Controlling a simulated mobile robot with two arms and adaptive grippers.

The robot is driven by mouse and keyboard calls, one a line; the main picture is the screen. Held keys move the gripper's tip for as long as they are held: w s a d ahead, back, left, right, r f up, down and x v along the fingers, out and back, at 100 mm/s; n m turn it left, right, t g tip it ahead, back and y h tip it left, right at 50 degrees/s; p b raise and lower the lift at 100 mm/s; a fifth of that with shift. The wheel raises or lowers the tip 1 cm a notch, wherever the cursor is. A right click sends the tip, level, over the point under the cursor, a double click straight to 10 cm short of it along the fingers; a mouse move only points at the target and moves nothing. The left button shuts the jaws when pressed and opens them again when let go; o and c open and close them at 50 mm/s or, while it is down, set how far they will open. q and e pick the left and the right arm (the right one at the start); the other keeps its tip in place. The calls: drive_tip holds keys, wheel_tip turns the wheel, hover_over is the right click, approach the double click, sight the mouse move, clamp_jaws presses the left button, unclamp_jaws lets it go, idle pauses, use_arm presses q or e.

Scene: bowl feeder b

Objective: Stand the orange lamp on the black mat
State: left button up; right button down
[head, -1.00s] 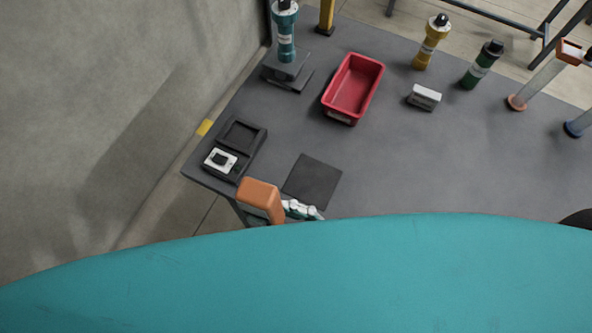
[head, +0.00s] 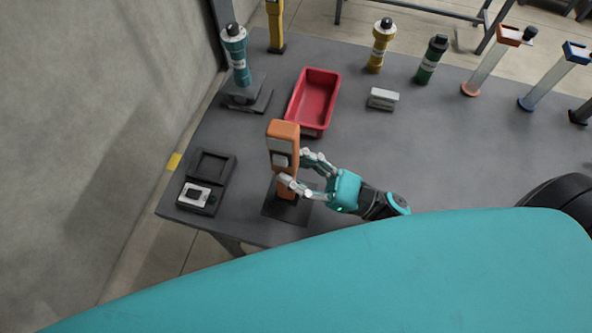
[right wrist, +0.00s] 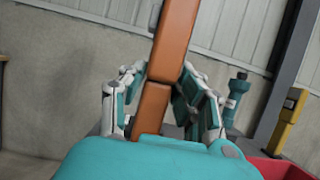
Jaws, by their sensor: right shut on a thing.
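The orange lamp (head: 284,135) stands roughly upright over the black mat (head: 298,215) in the head view. Its lower end overlaps the mat in the picture; I cannot tell whether it touches. My right gripper (head: 295,172) reaches in from the right and is shut on the lamp's body, its fingers on both sides. In the right wrist view, the orange lamp body (right wrist: 177,35) rises between the fingers of the right gripper (right wrist: 160,90). Part of the mat is hidden behind the lamp. My left gripper is not in view.
A red bin (head: 315,98) stands behind the lamp, and a black tray with a white-faced device (head: 197,194) lies to its left. A teal lamp (head: 236,50) stands at the back left. A small grey block (head: 383,98) lies to the right.

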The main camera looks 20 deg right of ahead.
drive_tip(key=f, duration=0.1)
drive_tip(key=f+b, duration=0.2)
drive_tip(key=shift+w+d+f, duration=0.25)
drive_tip(key=shift+w+f, duration=0.1)
drive_tip(key=shift+w, duration=0.05)
drive_tip(key=shift+r, duration=0.1)
drive_tip(key=c, duration=1)
unclamp_jaws()
drive_tip(key=shift+o, duration=0.2)
drive_tip(key=shift+s, duration=0.1)
drive_tip(key=shift+s+d+f+b, duration=0.15)
drive_tip(key=shift+d+f+b, duration=0.15)
drive_tip(key=s+d+b, duration=0.3)
drive_tip(key=s+d, duration=0.5)
drive_tip(key=d, duration=0.3)
drive_tip(key=shift+d+f, duration=0.3)
